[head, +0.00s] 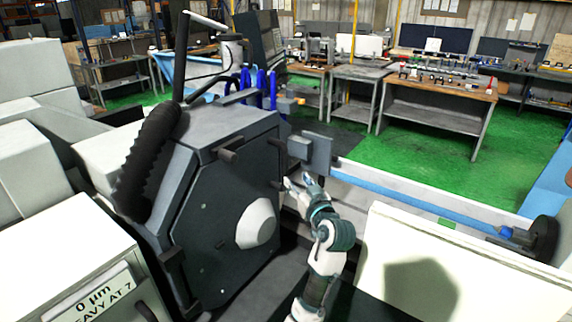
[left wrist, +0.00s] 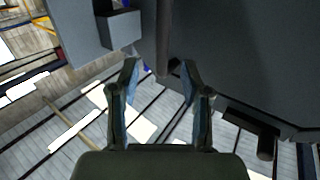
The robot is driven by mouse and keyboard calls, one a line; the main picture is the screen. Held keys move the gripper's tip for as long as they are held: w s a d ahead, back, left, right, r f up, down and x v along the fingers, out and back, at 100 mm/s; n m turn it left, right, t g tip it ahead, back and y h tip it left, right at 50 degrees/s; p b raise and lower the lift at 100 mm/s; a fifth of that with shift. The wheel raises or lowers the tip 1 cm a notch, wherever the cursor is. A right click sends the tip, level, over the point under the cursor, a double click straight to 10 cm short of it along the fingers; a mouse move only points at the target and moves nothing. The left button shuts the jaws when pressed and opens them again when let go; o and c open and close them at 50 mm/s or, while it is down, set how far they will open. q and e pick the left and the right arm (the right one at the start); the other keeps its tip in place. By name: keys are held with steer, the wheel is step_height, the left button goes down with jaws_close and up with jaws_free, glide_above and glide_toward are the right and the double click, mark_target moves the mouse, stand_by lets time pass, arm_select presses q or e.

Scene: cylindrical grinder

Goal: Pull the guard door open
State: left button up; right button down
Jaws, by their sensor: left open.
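The guard door appears to be the dark grey angular panel (head: 225,225) on the front of the wheel housing, with a pale conical boss (head: 256,222) on it. It looks closed against the housing. A dark cylindrical knob (head: 228,155) sticks out near its top. My left gripper (head: 299,182) is open and empty just right of the panel's right edge. In the left wrist view the two fingers (left wrist: 160,78) are spread apart, with a dark grey panel (left wrist: 240,50) filling the upper right and a dark knob (left wrist: 266,143) at lower right. My right gripper is not in view.
A grey block (head: 317,152) stands close above my left gripper. A cream panel (head: 400,280) stands at lower right. Workbenches (head: 435,100) stand on green floor behind.

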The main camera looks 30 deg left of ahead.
mark_target(286, 166)
arm_select(q)
steer(key=p+x, duration=0.1)
steer(key=x, duration=0.9)
steer(key=shift+a+f, duration=0.15)
steer(key=shift+a, duration=0.2)
steer(key=shift+d, duration=0.1)
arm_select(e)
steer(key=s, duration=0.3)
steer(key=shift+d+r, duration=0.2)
arm_select(q)
steer(key=shift+d, duration=0.15)
steer(key=shift+c, duration=1.1)
steer(key=shift+d, duration=0.1)
jaws_close()
